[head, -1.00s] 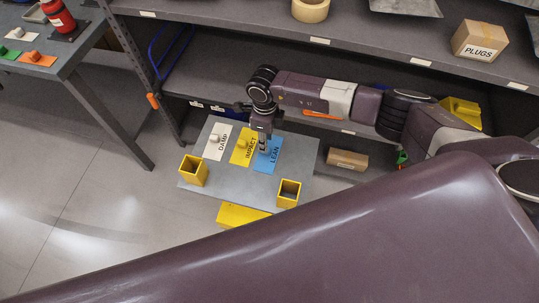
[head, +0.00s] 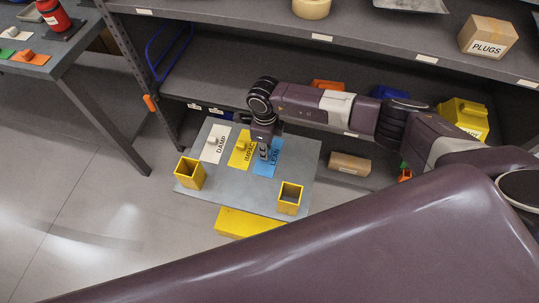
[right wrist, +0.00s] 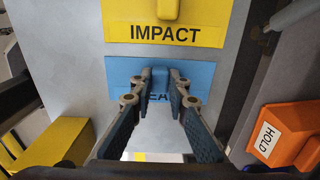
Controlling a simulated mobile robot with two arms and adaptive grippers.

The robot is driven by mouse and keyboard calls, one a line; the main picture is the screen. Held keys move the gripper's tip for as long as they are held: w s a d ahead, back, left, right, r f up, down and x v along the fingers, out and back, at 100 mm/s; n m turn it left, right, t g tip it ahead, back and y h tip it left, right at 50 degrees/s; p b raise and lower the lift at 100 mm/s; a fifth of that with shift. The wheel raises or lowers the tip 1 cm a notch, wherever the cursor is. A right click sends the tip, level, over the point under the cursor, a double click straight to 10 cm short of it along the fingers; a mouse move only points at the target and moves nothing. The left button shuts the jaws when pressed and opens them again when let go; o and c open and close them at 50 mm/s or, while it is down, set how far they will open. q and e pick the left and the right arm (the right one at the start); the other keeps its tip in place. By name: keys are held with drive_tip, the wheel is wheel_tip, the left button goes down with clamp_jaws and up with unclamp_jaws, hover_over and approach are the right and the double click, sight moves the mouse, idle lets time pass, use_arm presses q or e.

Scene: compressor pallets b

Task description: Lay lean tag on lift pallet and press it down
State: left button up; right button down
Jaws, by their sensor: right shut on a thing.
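The blue LEAN tag (head: 272,166) is at the grey lift pallet (head: 235,192), to the right of the yellow IMPACT tag (head: 239,158). The white DAMP tag (head: 211,153) is at the left end of this row. My right gripper (head: 263,153) points down over the LEAN tag and hides part of it. In the right wrist view my right gripper (right wrist: 155,82) has its fingers on both sides of the blue tag's raised grip, shut on it. The blue tag (right wrist: 120,70) looks flat, close to the pallet face; contact beneath it cannot be seen. My left gripper is out of view.
Two yellow square sockets (head: 190,174) (head: 289,197) stand at the pallet's front corners. Shelving with a PLUGS box (head: 488,36) is behind. A cardboard box (head: 349,163) lies right of the pallet. An orange HOLD piece (right wrist: 287,135) is at the wrist view's right.

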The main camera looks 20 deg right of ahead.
drive_tip(key=shift+r+p, duration=2.1)
drive_tip(key=shift+r, duration=0.9)
